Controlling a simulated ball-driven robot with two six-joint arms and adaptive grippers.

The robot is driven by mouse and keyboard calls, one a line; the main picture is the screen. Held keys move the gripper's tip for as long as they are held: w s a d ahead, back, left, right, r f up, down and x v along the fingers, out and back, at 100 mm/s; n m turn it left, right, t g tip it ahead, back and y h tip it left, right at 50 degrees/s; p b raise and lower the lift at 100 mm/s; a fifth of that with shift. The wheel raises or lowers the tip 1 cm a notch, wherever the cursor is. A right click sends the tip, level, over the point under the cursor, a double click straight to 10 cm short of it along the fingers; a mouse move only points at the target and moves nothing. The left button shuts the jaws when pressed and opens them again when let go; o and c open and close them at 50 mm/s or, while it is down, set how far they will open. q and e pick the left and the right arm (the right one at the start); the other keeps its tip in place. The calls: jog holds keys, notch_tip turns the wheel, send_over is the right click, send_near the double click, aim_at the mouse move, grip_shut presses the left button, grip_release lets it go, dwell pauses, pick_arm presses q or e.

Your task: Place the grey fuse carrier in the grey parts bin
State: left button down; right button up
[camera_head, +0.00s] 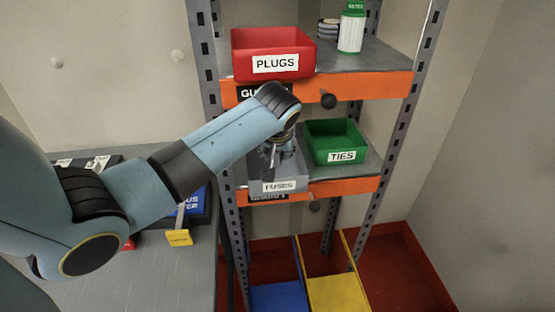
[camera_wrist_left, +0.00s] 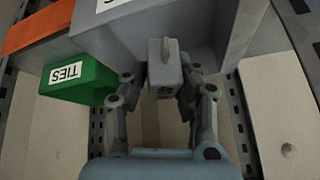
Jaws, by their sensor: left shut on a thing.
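My left gripper (camera_head: 273,158) reaches over the grey parts bin (camera_head: 279,187), labelled FUSES, on the middle shelf. In the wrist view my left gripper (camera_wrist_left: 163,92) is shut on the grey fuse carrier (camera_wrist_left: 164,70), a small block with a tab on top, held between both fingers. The grey bin (camera_wrist_left: 215,35) fills the top of that view behind the carrier. The arm and gripper hide much of the bin's inside in the head view, where I cannot make out the carrier clearly. I cannot tell how far the carrier is from the bin floor. My right gripper is not in view.
A green TIES bin (camera_head: 338,142) stands right of the grey bin. A red PLUGS bin (camera_head: 272,55) and a white bottle (camera_head: 351,30) are on the shelf above. Shelf uprights flank the bins. Blue (camera_head: 278,297) and yellow (camera_head: 338,292) containers stand below.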

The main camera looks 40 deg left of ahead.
aim_at(277, 166)
pick_arm(q)
notch_tip(277, 166, down, 4)
jog(key=b, duration=0.4)
jog(key=shift+r, duration=0.45)
jog(key=shift+f, duration=0.1)
jog(key=shift+f, duration=0.55)
jog(key=c, duration=1)
grip_release()
